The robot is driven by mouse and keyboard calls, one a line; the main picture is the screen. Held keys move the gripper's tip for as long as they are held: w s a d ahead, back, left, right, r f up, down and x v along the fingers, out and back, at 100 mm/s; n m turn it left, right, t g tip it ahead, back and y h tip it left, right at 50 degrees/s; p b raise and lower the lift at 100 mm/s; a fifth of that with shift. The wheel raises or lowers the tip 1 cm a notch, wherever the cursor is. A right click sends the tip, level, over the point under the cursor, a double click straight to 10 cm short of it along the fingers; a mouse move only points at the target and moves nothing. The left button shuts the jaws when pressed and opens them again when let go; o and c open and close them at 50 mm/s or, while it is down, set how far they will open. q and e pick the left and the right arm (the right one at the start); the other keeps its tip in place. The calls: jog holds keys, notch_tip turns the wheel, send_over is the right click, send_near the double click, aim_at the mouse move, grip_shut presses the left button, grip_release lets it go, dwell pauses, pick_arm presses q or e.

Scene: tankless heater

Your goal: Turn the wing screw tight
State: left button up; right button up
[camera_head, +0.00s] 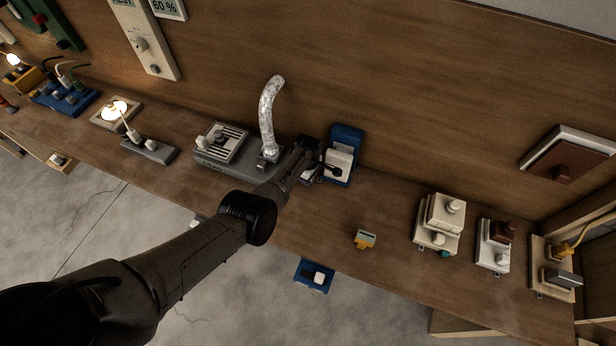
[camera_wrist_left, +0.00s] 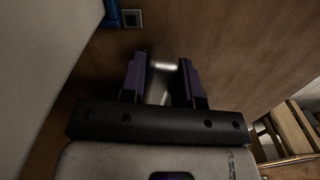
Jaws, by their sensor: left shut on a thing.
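My left arm reaches across the head view to a blue-backed unit with a white front (camera_head: 341,160) at the back of the bench. My left gripper (camera_head: 318,170) is at the unit's left front side. In the left wrist view its two purple-sided fingers (camera_wrist_left: 162,84) are closed on a pale, shiny metallic piece (camera_wrist_left: 162,67), which looks like the wing screw. Its wings and thread cannot be made out. In the head view the gripper and wrist hide this piece. My right gripper is not in view.
A grey unit with a silver flexible duct (camera_head: 268,115) stands just left of my gripper. A small yellow-and-grey block (camera_head: 365,239) and white devices (camera_head: 437,222) stand to the right. A blue piece (camera_head: 314,277) juts from the bench's front edge. Bare wood lies between them.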

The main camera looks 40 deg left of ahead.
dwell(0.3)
pick_arm(q)
jog(key=o, duration=0.9)
jog(key=shift+r, duration=0.15)
jog(key=shift+r+p, duration=2.3)
jog(key=shift+r, duration=4.45)
